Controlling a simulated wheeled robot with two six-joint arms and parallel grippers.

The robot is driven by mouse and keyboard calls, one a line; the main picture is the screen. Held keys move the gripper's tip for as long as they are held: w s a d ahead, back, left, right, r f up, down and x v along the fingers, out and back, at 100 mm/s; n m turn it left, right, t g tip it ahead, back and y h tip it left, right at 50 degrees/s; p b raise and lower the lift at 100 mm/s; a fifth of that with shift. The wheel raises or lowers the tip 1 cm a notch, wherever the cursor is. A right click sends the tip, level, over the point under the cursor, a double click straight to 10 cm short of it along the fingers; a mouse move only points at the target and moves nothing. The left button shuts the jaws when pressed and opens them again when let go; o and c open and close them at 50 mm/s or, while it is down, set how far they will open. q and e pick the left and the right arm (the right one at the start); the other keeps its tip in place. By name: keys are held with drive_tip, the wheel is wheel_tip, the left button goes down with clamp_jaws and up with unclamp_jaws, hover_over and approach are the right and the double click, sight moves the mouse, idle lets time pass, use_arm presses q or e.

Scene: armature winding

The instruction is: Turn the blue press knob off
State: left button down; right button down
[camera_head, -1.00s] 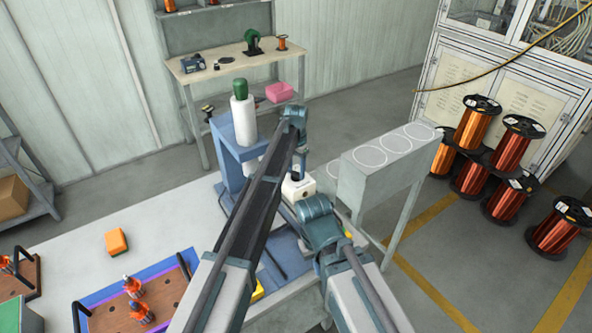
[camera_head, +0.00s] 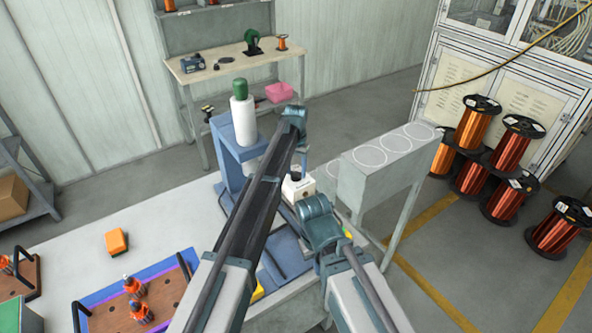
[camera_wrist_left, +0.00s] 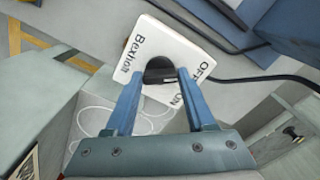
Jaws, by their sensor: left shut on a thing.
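The press (camera_head: 226,150) is a blue frame at the table's far end with a white cylinder and green top. The knob (camera_wrist_left: 160,70) on the box looks black, not blue. My left gripper (camera_wrist_left: 161,72) is shut on this knob, one blue finger on each side. In the head view my left gripper (camera_head: 296,177) is small and partly hidden above the box. My right arm shows, but its gripper does not.
A grey stand (camera_head: 385,160) with white circles on top is right of the box. The white table (camera_head: 60,225) carries an orange block (camera_head: 116,242) and a wooden tray (camera_head: 110,318). A black cable (camera_wrist_left: 285,78) runs from the box.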

sight(296, 172)
use_arm(q)
drive_tip(key=shift+c, duration=1.2)
unclamp_jaws()
wheel_tip(296, 172, up, 14)
drive_tip(key=p, duration=1.4)
drive_tip(key=shift+s+f, duration=0.1)
drive_tip(key=shift+f, duration=0.05)
drive_tip(key=s+a+f+b, duration=0.1)
drive_tip(key=s+a, duration=0.1)
drive_tip(key=s, duration=1)
drive_tip(key=s+a+f+b, duration=0.2)
drive_tip(key=s, duration=1.1)
drive_tip(key=s+a+f+y+b, duration=0.1)
drive_tip(key=s+a+f+b, duration=0.1)
drive_tip(key=s, duration=1)
drive_tip(key=shift+s, duration=0.4)
